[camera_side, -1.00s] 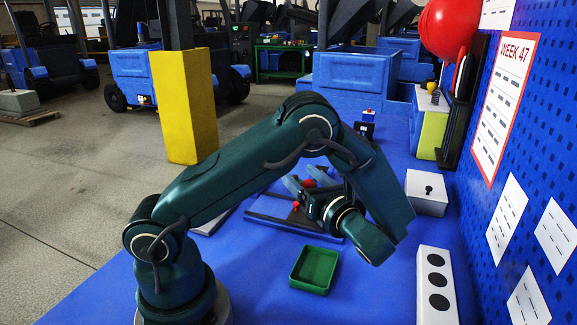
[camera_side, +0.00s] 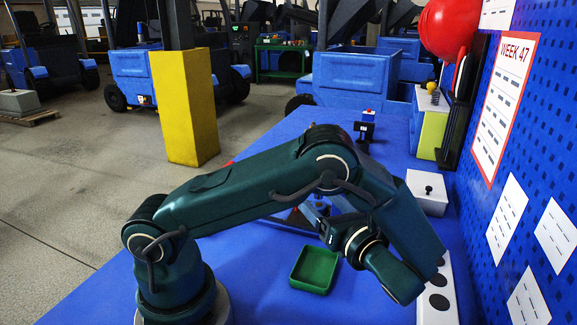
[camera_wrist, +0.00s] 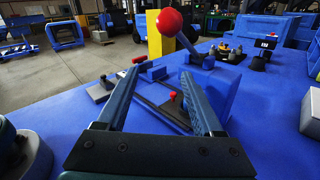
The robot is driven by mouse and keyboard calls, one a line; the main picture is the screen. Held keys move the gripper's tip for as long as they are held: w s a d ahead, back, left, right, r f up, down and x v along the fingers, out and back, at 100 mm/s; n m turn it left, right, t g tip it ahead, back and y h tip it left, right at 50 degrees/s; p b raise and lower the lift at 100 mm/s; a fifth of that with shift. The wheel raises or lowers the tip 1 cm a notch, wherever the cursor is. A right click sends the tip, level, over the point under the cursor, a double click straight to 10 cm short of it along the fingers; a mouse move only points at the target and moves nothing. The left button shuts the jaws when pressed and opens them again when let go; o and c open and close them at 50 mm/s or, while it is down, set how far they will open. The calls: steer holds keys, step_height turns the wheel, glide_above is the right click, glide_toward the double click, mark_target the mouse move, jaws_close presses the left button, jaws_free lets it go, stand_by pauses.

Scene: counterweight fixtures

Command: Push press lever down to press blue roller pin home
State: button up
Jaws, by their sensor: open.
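In the wrist view a lever with a red ball knob (camera_wrist: 169,21), which looks like the press lever, rises beyond my fingers. Its rod slants up and left from its mount, and the knob is well above the table. My gripper (camera_wrist: 158,74) is open, with nothing between its fingers, and is apart from the knob. In the side view my gripper (camera_side: 319,210) is low over the fixture area, partly hidden by my arm. I cannot pick out the blue roller pin for certain. A small red knob (camera_wrist: 172,96) shows on the dark plate between the fingers.
A green tray (camera_side: 314,287) lies close to my gripper. A white box with dark discs (camera_side: 437,308) is at right, partly behind my arm. A white switch box (camera_side: 427,195) stands by the blue pegboard wall. Several small fixtures stand farther back in the wrist view.

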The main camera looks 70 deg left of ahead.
steer(key=shift+d, duration=0.1)
stand_by(0.3)
steer(key=d, duration=0.5)
stand_by(0.3)
steer(key=s+a+r+n+g+h, duration=0.1)
steer(key=s+a+r+n+h, duration=0.1)
steer(key=s+n+h, duration=0.7)
steer(key=s+d+r+n+t+h, duration=0.1)
steer(key=d+r+n+t+h, duration=0.1)
steer(key=d+n+t+h, duration=0.4)
steer(key=n+t+h, duration=0.1)
steer(key=n+h, duration=0.2)
steer(key=n, duration=0.1)
steer(key=shift+s+d, duration=0.2)
steer(key=shift+d, duration=0.1)
